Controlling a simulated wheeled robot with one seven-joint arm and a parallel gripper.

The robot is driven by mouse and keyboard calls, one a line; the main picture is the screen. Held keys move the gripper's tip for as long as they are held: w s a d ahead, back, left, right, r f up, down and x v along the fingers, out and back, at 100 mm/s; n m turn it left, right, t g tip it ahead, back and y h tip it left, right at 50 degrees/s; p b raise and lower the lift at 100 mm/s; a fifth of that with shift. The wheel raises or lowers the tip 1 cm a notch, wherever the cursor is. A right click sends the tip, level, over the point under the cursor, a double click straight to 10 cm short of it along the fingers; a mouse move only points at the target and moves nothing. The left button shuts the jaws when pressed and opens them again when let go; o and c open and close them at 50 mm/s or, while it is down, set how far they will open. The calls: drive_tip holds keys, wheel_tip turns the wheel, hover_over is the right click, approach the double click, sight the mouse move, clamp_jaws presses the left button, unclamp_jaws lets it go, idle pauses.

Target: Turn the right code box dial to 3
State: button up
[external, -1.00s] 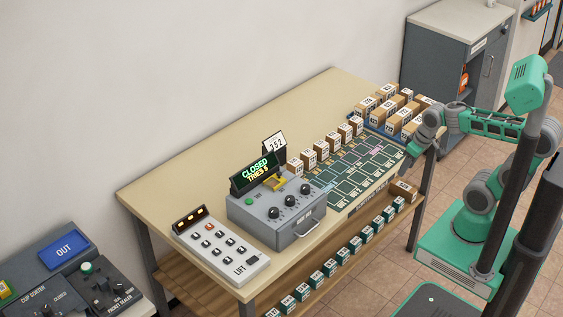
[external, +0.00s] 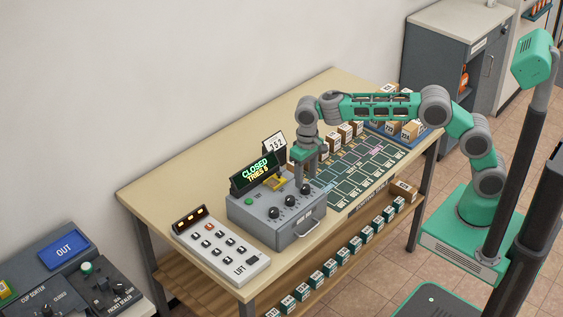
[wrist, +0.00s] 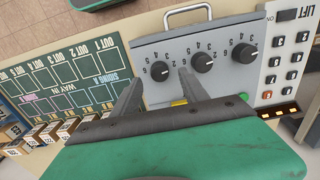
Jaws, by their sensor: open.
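The grey code box (external: 262,222) sits on the table with three black dials along its top. The right dial (external: 305,188) is the one nearest the green sorting board; in the wrist view, which is turned about, it is the leftmost dial (wrist: 159,71). Numerals ring it, but its setting is too small to read surely. My gripper (external: 307,172) is open and points down just above the right dial. In the wrist view its two fingers (wrist: 160,76) stand either side of that dial; I cannot tell whether they touch it. The box display (external: 256,173) reads CLOSED and TRIES.
The middle dial (wrist: 202,61) is close beside one finger. A yellow part (external: 276,183) and a number card (external: 274,143) are behind the dials. The LIFT panel (external: 222,252) is to the left, small parcels (external: 345,131) and the sorting board (external: 350,178) to the right.

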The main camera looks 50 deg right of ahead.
sight(306, 186)
drive_tip(key=shift+f, duration=1.9)
clamp_jaws()
